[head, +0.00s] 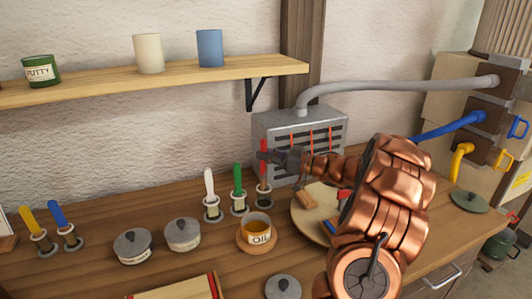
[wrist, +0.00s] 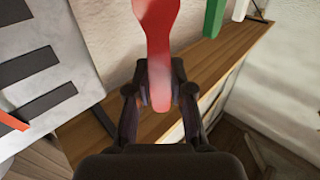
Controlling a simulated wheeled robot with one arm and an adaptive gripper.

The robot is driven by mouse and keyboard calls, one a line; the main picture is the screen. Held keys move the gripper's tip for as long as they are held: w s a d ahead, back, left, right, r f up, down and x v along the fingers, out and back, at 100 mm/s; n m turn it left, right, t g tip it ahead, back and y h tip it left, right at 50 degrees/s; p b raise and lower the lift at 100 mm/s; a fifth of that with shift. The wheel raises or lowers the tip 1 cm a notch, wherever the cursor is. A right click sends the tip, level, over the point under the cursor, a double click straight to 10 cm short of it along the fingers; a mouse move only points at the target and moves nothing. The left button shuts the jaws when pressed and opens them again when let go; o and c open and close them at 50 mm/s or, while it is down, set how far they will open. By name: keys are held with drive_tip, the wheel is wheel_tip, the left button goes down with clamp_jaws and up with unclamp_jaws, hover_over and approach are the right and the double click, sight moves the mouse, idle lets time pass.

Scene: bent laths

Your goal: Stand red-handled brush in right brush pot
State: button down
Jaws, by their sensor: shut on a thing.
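The red-handled brush (head: 263,148) is upright in the head view, and my gripper (head: 268,156) is shut on its handle from the right. Its lower end meets the right brush pot (head: 264,198), a small ringed holder; I cannot tell whether it is inside or just above. In the wrist view the red handle (wrist: 156,40) runs down between the fingertips of my gripper (wrist: 159,90). The pot is not clearly visible there.
Green (head: 238,178) and white (head: 209,182) handles stand close left of the red one. An oil pot (head: 257,228) is in front. A grey vented box (head: 305,125) stands behind; a round board (head: 304,222) lies right, partly behind my arm.

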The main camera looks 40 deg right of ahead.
sight(265, 163)
drive_tip(key=shift+f+b, duration=0.65)
drive_tip(key=shift+f, duration=1.05)
drive_tip(key=c, duration=1)
unclamp_jaws()
drive_tip(key=shift+o, duration=0.2)
wheel_tip(265, 163, up, 10)
